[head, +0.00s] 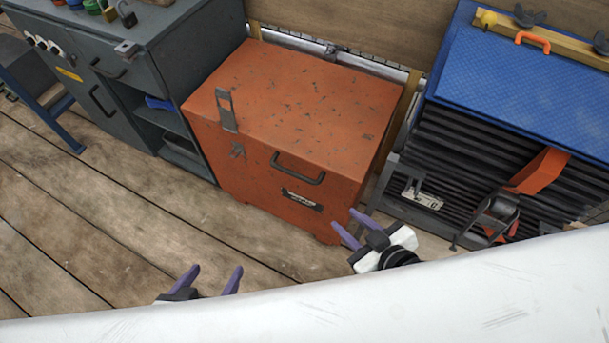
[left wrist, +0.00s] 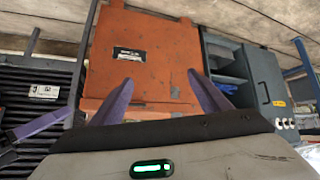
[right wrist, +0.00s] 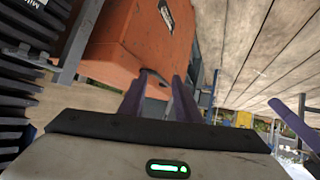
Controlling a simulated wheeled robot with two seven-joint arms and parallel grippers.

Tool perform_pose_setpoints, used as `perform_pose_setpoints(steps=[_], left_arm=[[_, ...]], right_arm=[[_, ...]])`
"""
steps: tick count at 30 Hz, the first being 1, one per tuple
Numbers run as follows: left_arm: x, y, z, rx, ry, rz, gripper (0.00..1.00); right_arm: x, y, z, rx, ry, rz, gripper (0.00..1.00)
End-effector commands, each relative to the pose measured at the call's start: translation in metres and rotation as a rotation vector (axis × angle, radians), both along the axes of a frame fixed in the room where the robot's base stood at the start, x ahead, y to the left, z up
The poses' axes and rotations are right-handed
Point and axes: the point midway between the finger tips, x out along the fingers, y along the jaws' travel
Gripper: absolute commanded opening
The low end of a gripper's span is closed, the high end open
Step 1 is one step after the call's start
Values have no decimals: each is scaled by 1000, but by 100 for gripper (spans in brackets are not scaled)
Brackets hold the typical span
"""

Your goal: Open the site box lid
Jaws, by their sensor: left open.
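The orange site box (head: 252,182) stands on the plank floor with its lid (head: 310,90) down. A metal hasp strap (head: 226,110) stands up at the lid's front edge, apart from the catch (head: 237,150) on the front. A dark handle (head: 298,168) and a label are on the front face. My left gripper (head: 213,272) is open and empty, in front of the box and low in the head view. The box also shows between its fingers in the left wrist view (left wrist: 160,65). My right gripper (head: 346,222) is partly open and empty, near the box's front right corner.
A grey cabinet (head: 190,60) with tools on top stands left of the box. A rack with black slats (head: 450,150) and a blue top (head: 530,80) stands to the right. A wooden board (head: 350,30) runs behind. The floor in front is clear.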

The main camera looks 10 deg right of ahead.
Motion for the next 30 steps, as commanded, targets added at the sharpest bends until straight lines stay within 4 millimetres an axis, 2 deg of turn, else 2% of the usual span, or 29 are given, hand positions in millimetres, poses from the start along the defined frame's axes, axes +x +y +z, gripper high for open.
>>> perform_pose_setpoints(steps=[1,3,7,12,16,23,30], left_arm=[[-1,-4,-35,-11,-5,-2,70],[2,-6,-54,-21,-15,0,70],[5,-11,-85,-39,-32,0,70],[7,-15,-113,-59,-48,1,70],[8,-17,-123,-68,-55,1,70],[9,-18,-124,-76,-59,2,70],[8,-19,-132,-85,-60,7,70]], right_arm=[[20,5,-25,-49,-82,76,30],[41,12,-30,-120,-191,174,30],[72,24,-37,-257,-384,337,30],[93,34,-43,-412,-577,493,30],[101,37,-44,-488,-664,561,30],[112,44,-42,-527,-711,591,30],[145,68,-51,-525,-711,590,30]])
